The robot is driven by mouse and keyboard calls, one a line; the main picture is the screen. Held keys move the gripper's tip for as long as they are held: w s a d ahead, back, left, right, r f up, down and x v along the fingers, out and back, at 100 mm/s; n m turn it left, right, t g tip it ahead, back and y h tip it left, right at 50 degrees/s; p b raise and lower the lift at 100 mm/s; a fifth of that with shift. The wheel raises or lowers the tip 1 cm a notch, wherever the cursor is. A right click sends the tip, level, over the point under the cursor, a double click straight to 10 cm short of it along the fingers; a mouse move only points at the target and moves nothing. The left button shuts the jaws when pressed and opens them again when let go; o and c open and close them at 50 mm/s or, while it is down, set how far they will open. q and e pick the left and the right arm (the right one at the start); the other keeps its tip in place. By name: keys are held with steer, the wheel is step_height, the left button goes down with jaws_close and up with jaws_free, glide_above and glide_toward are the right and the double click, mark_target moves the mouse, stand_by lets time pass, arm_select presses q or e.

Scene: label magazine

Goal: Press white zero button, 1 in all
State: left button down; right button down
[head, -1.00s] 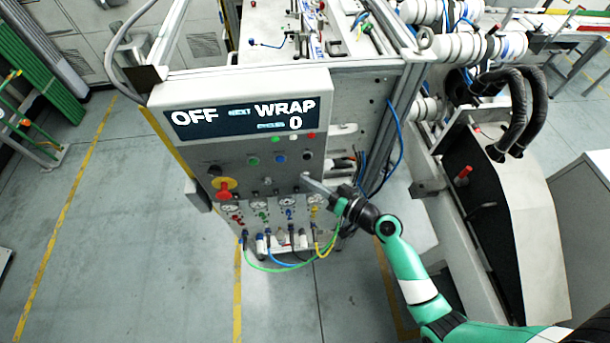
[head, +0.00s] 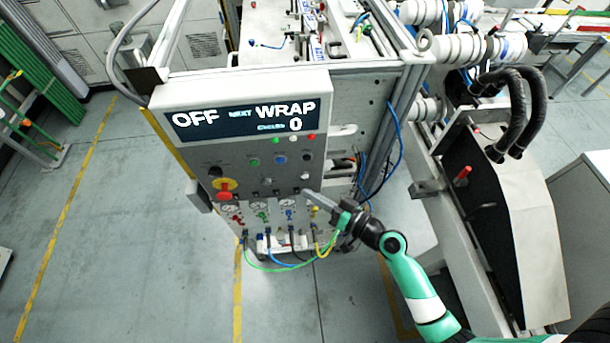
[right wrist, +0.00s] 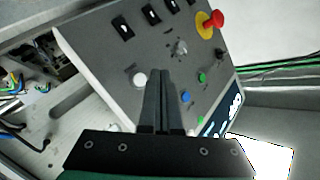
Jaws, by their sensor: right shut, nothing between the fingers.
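The white button (head: 304,176) sits on the lower right of the grey control panel (head: 230,160). It also shows in the right wrist view (right wrist: 140,80), just left of my fingertips. My right gripper (head: 307,193) is shut and empty, its tips just below the white button in the head view. The right wrist view shows its two dark fingers (right wrist: 161,74) side by side, pointing at the panel. I cannot tell the exact gap to the panel. The display (head: 245,120) reads OFF, NEXT WRAP and a 0. My left gripper is not in view.
A red stop knob on a yellow disc (head: 224,188) is at the panel's left. Black, blue and green buttons and small lamps sit above. Gauges and coloured hoses (head: 285,250) are below. A machine with rollers (head: 470,48) stands to the right.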

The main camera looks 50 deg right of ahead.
steer(key=shift+s+a, duration=0.95)
steer(key=shift+s, duration=0.15)
